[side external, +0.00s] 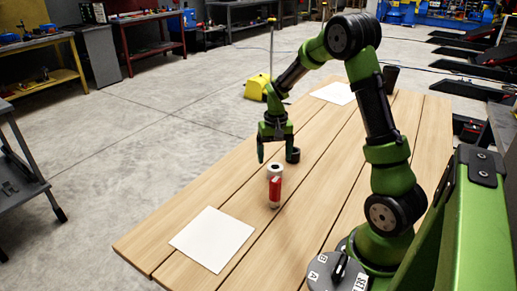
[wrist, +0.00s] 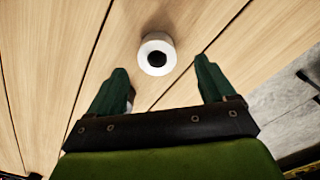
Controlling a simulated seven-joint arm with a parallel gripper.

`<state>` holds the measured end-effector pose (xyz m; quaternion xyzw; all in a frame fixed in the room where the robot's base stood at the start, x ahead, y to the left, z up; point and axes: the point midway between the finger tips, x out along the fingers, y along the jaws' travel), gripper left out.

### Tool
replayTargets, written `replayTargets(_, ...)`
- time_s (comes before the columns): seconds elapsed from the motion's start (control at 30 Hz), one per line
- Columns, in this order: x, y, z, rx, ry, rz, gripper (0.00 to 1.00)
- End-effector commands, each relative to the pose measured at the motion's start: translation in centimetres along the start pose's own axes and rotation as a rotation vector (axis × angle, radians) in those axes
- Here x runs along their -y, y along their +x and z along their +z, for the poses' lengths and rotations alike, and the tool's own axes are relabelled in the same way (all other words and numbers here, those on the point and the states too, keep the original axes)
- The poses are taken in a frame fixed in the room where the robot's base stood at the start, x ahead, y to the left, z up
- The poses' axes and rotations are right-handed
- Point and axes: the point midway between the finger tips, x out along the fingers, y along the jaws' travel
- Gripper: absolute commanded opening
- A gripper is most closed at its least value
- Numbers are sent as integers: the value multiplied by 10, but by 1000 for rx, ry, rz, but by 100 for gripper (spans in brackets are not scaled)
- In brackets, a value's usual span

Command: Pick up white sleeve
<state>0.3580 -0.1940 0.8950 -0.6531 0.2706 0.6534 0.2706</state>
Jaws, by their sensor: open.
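In the wrist view the white sleeve (wrist: 148,66) shows from above as a white ring around a dark centre, just beyond the fingertips. My gripper (side external: 275,157) is open and empty, pointing down close to the sleeve. In the wrist view my gripper (wrist: 161,68) has its two green fingers spread wide, with the sleeve lying roughly between their lines. No contact shows.
A dark ring-shaped piece (side external: 295,155) stands beside my gripper's right finger. A white square sheet (side external: 212,238) lies at the table's near left, and another white sheet (side external: 334,93) lies at the far end. A dark cup-like thing (side external: 391,76) stands at the back.

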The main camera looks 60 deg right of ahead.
Motion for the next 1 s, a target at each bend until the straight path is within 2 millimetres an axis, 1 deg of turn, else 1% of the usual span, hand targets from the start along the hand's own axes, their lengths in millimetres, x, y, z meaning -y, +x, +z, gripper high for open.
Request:
replayTargets(0.17, -1, 14, 0, 3, 1, 1, 83)
replayTargets(0.3, -5, 35, 0, 4, 2, 1, 83)
replayTargets(0.43, -4, 51, -1, 1, -1, 0, 83)
replayTargets(0.53, -4, 56, 0, 1, 0, -2, 83)
replayTargets(0.73, -4, 56, -1, -1, -1, -2, 83)
replayTargets(1.0, -4, 55, -1, -1, -1, -2, 42)
